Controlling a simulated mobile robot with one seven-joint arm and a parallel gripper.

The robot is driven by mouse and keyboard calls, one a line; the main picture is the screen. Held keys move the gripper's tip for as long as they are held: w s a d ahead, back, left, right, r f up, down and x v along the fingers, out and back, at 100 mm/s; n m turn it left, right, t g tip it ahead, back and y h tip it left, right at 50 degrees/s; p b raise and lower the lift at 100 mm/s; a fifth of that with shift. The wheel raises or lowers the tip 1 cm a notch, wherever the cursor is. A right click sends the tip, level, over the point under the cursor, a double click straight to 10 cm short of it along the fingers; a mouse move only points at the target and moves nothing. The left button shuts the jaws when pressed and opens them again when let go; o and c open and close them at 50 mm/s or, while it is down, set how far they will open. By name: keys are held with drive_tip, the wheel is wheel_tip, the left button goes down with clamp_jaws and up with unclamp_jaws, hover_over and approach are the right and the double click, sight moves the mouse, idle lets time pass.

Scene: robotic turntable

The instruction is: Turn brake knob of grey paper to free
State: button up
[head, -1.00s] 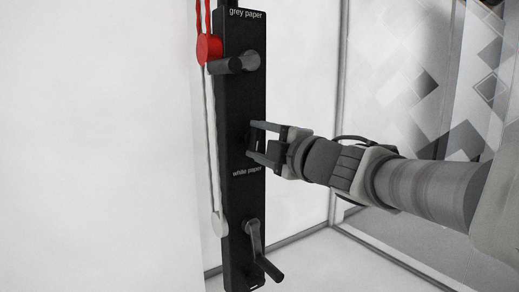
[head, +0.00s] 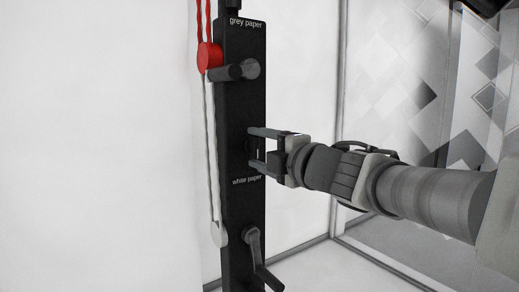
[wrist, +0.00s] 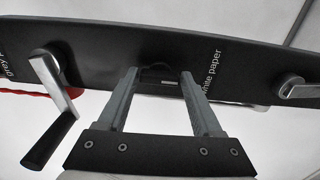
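A tall black panel (head: 240,200) carries the label "grey paper" at its top and "white paper" lower down. Just below the grey paper label is a crank (head: 250,69) with a dark handle pointing left. It also shows at the left in the wrist view (wrist: 50,80). A small dark round knob (wrist: 156,73) sits on the panel between the two labels; its turned position is hard to read, black on black. My gripper (head: 252,147) is open at the panel, one finger above and one below the knob. In the wrist view the fingertips (wrist: 159,76) stand apart around it, without clear contact.
A second crank (head: 254,250) hangs below the white paper label. A red disc (head: 209,56) with red cords and a white disc (head: 219,234) on a white cord run along the panel's left edge. White walls stand behind. The space right of the panel holds my arm.

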drive_tip(key=shift+o, duration=1.4)
drive_tip(key=p+v, duration=0.4)
drive_tip(key=v, duration=1.3)
drive_tip(key=shift+s, duration=0.2)
drive_tip(key=shift+w+d, duration=0.1)
drive_tip(key=shift+d, duration=0.1)
